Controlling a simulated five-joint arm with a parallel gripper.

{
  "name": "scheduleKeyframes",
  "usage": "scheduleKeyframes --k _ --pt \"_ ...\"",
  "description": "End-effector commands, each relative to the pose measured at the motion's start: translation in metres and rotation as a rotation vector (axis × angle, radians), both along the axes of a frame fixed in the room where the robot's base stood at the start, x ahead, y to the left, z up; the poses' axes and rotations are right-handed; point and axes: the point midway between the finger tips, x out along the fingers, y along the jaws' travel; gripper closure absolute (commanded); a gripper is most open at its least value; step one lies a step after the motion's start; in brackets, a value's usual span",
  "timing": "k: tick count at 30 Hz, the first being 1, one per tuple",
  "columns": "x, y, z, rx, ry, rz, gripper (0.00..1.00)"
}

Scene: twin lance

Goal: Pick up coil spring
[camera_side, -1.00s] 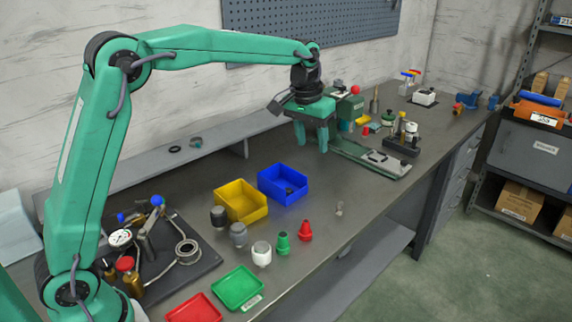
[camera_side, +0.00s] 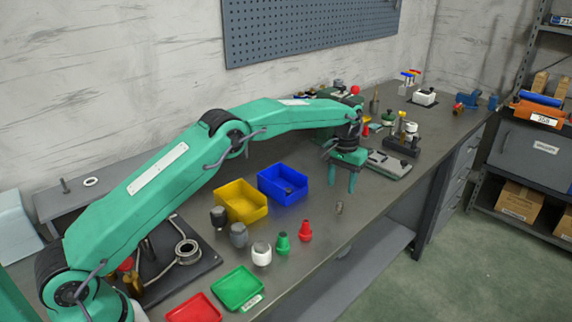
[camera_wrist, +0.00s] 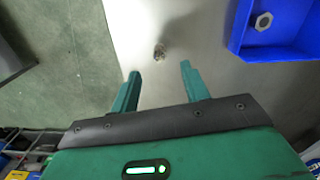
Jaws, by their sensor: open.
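The coil spring (camera_side: 339,207) is a small grey-brown piece standing on the bench near its front edge, right of the red cone-shaped part. It also shows in the wrist view (camera_wrist: 160,52), ahead of the fingertips and roughly between their lines. My gripper (camera_side: 342,186) is open and empty, fingers pointing down, above and slightly behind the spring in the side view. In the wrist view the two green fingers (camera_wrist: 160,72) are spread apart with a clear gap to the spring. Nothing hides the spring.
A blue bin (camera_side: 284,197) with a hex nut inside and a yellow bin (camera_side: 240,212) stand to the left. A red part (camera_side: 305,232), a green part (camera_side: 283,244) and a white part (camera_side: 261,254) stand nearby. Bench around the spring is clear.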

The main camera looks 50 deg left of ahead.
Motion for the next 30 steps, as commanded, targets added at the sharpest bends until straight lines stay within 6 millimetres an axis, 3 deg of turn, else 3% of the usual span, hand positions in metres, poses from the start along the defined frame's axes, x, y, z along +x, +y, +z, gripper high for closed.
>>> scheduleKeyframes --k 30 --pt "0.002 -0.001 -0.042 0.0 0.009 0.003 0.54"
